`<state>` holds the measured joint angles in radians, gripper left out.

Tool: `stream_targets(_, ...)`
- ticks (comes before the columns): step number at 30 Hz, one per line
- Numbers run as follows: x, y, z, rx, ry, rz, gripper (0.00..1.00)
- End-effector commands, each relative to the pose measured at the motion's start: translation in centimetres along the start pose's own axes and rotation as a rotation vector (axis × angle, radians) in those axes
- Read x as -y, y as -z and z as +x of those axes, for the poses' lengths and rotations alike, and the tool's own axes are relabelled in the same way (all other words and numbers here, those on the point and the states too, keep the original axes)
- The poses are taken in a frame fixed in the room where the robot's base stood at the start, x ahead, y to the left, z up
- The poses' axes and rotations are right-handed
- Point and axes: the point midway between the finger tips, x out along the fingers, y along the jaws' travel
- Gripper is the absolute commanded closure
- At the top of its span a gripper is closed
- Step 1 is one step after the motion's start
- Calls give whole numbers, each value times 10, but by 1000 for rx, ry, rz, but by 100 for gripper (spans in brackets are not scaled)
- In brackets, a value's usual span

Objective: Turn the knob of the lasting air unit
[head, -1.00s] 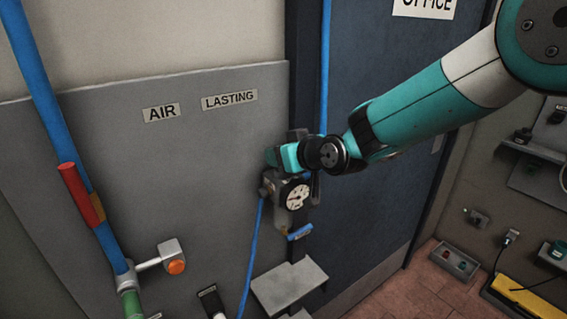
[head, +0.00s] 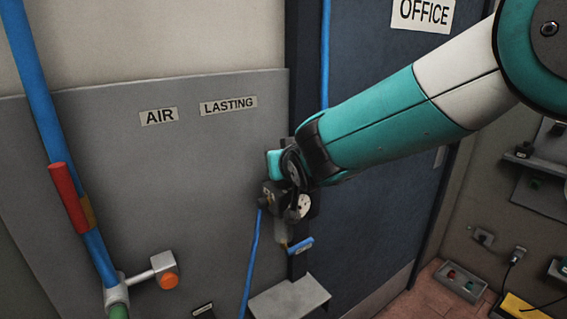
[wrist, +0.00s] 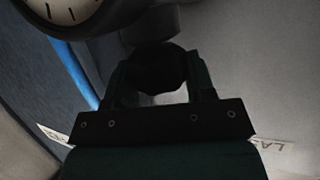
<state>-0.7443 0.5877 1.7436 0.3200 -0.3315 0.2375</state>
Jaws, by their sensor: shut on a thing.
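The lasting air unit (head: 272,192) hangs on the edge of the grey panel, below the LASTING label (head: 228,105). The knob's markings are too dark to read.
A blue hose (head: 253,265) hangs down left of the unit, and a blue lever (head: 300,244) sits below it. A grey step-like shelf (head: 290,300) is underneath. A thick blue pipe with a red handle (head: 68,198) stands at left. The blue door (head: 370,220) is behind my arm.

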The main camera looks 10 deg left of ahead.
Motion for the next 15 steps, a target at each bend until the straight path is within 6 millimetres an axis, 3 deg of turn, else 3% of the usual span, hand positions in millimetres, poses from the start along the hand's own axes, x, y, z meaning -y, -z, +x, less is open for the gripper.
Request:
stream_targets(4, 0, 1, 0, -2, -1, 0, 74)
stream_targets(5, 0, 1, 0, -2, -1, 0, 46)
stream_targets(6, 0, 1, 0, -2, -1, 0, 40)
stream_targets(15, 0, 0, -2, -1, 1, -1, 40)
